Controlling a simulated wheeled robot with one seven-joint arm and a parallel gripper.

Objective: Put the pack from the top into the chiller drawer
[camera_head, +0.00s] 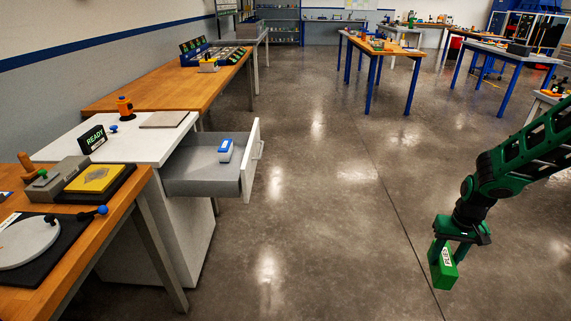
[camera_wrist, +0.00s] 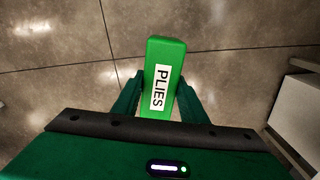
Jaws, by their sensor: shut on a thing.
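My gripper (camera_head: 455,236) is shut on a green pack (camera_head: 443,268) and holds it in the air over bare floor, at the right of the head view. In the wrist view the same pack (camera_wrist: 165,65) sits between my fingers and carries a white label reading "PLIES". The chiller drawer (camera_head: 205,178) is pulled open from a white cabinet (camera_head: 128,138), left of my gripper and well apart from it. A blue and white item (camera_head: 225,150) stands inside the drawer near its front. The rest of the drawer floor looks bare.
The cabinet top holds a "READY" sign (camera_head: 92,138), an orange device (camera_head: 125,107) and a flat brown plate (camera_head: 164,119). A wooden bench with a grey and yellow device (camera_head: 94,178) stands at near left. Open floor (camera_head: 320,220) lies between my gripper and the drawer.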

